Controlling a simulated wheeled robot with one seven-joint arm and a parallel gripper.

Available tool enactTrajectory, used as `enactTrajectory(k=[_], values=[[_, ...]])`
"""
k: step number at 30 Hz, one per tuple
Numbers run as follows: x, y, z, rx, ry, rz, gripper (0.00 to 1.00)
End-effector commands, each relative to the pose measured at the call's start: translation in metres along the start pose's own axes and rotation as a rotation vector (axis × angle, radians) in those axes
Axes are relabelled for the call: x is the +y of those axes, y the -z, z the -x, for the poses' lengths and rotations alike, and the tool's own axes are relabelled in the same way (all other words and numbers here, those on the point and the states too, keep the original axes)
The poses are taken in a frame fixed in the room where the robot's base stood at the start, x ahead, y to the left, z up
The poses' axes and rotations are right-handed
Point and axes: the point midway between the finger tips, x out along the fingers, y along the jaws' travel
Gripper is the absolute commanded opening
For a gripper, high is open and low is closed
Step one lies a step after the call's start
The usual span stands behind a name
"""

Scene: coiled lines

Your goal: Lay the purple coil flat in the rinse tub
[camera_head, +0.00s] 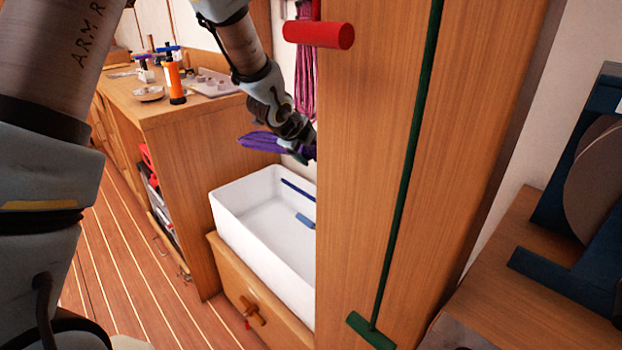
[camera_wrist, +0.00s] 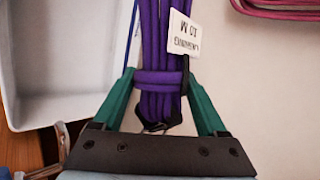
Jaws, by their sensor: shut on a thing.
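The purple coil (camera_head: 262,142) is in my gripper, above the back of the rinse tub in the head view. In the wrist view my gripper (camera_wrist: 160,82) has its green fingers on either side of the wrapped end of the purple coil (camera_wrist: 152,40). A white tag with print hangs on the coil. The white rinse tub (camera_head: 228,213) sits below, with a blue strip and a small blue piece inside it. Its right end is hidden behind a wooden panel. The tub also shows at the left of the wrist view (camera_wrist: 60,108). My gripper's tips are partly hidden in the head view.
A tall wooden panel (camera_head: 375,130) with a red peg (camera_head: 318,34) and a green rod (camera_head: 408,170) stands right of the tub. A pink coil (camera_head: 306,70) hangs on the wall behind. A workbench (camera_head: 200,130) with an orange bottle (camera_head: 174,83) stands left.

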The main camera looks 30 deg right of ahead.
Motion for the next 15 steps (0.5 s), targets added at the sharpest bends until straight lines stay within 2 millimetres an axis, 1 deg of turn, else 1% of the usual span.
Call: enactTrajectory(k=[5,11,15], values=[[0.006,0.000,-0.007,-0.001,0.005,-0.002,0.00],[0.018,0.002,-0.021,-0.001,0.005,-0.002,0.00],[0.031,0.003,-0.034,-0.001,0.005,-0.002,0.00]])
